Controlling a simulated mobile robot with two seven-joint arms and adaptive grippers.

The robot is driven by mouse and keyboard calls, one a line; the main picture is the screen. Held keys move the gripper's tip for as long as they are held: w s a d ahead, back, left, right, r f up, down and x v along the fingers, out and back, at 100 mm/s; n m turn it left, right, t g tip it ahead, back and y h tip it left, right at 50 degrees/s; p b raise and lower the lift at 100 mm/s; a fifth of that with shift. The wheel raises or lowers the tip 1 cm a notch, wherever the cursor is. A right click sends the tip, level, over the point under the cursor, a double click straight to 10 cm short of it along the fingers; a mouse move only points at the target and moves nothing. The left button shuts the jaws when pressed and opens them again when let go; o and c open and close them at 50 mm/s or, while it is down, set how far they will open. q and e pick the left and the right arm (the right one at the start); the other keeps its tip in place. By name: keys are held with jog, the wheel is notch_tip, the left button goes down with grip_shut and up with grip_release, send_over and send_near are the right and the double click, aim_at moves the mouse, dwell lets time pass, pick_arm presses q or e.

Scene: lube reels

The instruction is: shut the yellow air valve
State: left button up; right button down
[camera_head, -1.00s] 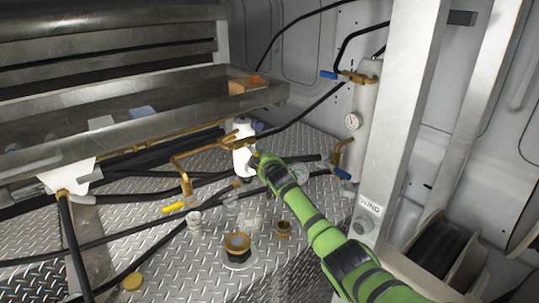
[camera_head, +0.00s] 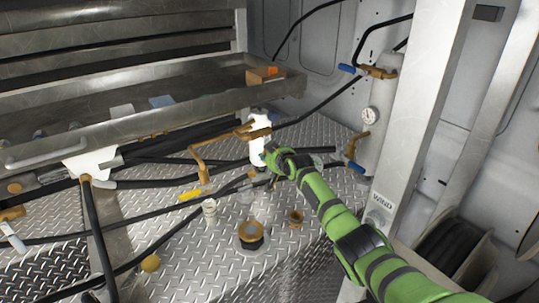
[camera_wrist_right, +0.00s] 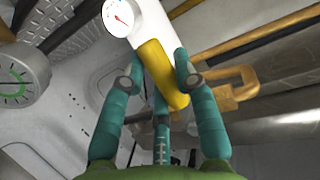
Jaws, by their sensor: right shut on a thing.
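A yellow handle (camera_wrist_right: 160,75) lies between the teal fingers of my right gripper (camera_wrist_right: 158,82) in the right wrist view, against a white cylinder with a dial gauge (camera_wrist_right: 148,22). The gripper is shut on this handle. In the head view my green right gripper (camera_head: 268,157) is beside the white cylinder (camera_head: 259,148), and the held handle is hidden there. A second yellow handle (camera_head: 190,195) sits at the foot of a brass pipe (camera_head: 203,170) to the left, apart from the gripper. My left gripper is not in view.
Blue-handled valves (camera_head: 348,68) and a gauge (camera_head: 369,115) are on the pale column at the right. A metal post (camera_head: 427,110) stands close to my right arm. Black hoses (camera_head: 130,183) and small containers (camera_head: 251,235) lie on the diamond-plate floor.

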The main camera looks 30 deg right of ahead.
jog(key=shift+a+r, duration=0.1)
jog(key=shift+r, duration=0.05)
jog(key=c, duration=1)
grip_release()
jog(key=shift+o, duration=0.4)
jog(key=v, duration=1.2)
